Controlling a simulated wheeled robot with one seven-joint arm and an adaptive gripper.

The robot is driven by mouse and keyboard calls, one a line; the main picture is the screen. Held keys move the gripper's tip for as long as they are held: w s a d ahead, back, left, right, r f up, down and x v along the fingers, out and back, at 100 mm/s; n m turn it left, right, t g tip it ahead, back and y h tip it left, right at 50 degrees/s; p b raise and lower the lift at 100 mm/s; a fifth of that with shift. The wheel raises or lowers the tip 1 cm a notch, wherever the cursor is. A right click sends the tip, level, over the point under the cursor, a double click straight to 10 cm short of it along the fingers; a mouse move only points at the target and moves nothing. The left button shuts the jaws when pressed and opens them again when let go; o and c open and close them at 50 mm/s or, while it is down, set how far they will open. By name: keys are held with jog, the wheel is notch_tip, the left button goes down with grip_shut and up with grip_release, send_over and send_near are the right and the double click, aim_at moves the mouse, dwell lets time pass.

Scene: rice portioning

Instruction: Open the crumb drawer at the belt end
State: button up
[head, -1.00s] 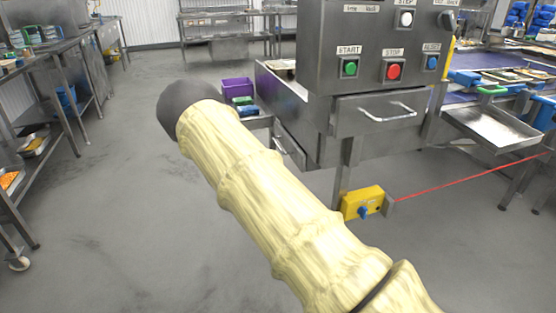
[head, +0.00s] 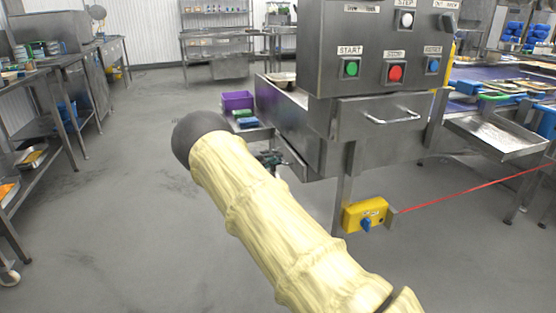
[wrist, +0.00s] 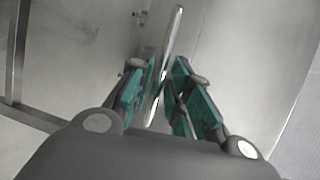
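The crumb drawer's steel front (wrist: 235,50) fills much of the wrist view. Its shiny bar handle (wrist: 174,35) runs between my gripper's two teal-padded fingers (wrist: 162,88). The fingers are apart, one on each side of the bar, with a gap still showing. In the head view my gripper (head: 273,159) is small and dark at the lower left end of the steel machine, by the drawer. My pale arm hides part of that area. I see no clear opening around the drawer.
A control box (head: 385,45) with coloured buttons sits above another drawer with a handle (head: 392,119). A yellow switch box (head: 364,215) with a red line is low on the right. A purple bin (head: 237,100) stands behind my gripper. Floor on the left is clear.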

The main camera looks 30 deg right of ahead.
jog(key=shift+x, duration=1.3)
grip_shut()
